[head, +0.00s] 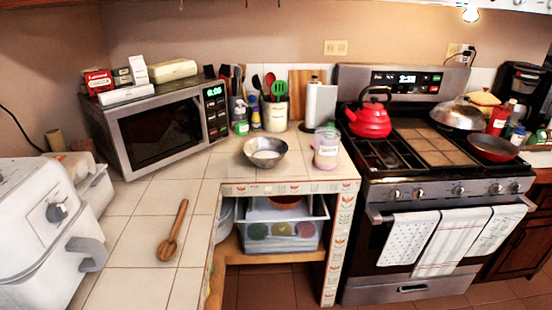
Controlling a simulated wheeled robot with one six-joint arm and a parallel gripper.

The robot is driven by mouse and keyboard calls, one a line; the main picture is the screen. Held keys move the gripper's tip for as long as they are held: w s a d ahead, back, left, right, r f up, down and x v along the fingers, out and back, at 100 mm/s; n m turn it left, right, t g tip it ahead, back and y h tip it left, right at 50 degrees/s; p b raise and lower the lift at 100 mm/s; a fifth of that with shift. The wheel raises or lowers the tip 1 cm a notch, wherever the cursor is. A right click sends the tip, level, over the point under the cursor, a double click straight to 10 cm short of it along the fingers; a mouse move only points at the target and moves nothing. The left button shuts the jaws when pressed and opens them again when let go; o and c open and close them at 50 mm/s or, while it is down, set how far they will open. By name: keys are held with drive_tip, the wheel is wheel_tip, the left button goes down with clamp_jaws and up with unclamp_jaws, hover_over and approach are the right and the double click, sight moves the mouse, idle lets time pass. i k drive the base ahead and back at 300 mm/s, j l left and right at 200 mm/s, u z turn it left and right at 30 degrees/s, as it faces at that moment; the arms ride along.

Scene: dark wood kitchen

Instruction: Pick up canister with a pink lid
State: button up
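A translucent canister (326,150) with a white label stands on the tiled counter at the right front corner. Its base band looks pink, and its top looks greenish and clear. I cannot tell if the pink part is a lid at the bottom. It is the only pink-marked canister that I can make out. My gripper is not in view, and nothing is seen touching the canister.
A metal bowl (265,152) sits left of the canister. A paper towel roll (319,106) and utensil crock (275,113) stand behind. The stove (431,160) with a red kettle (371,119) is to the right. A wooden spoon (173,230) lies on the left counter, whose surrounding tiles are clear.

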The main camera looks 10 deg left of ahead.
sight(327, 139)
drive_tip(key=i+l, duration=0.2)
drive_tip(key=i, duration=0.2)
drive_tip(key=i+l, duration=0.2)
drive_tip(key=i, duration=0.25)
drive_tip(key=i+l, duration=0.2)
drive_tip(key=i, duration=0.2)
drive_tip(key=i+l, duration=0.2)
drive_tip(key=i, duration=0.2)
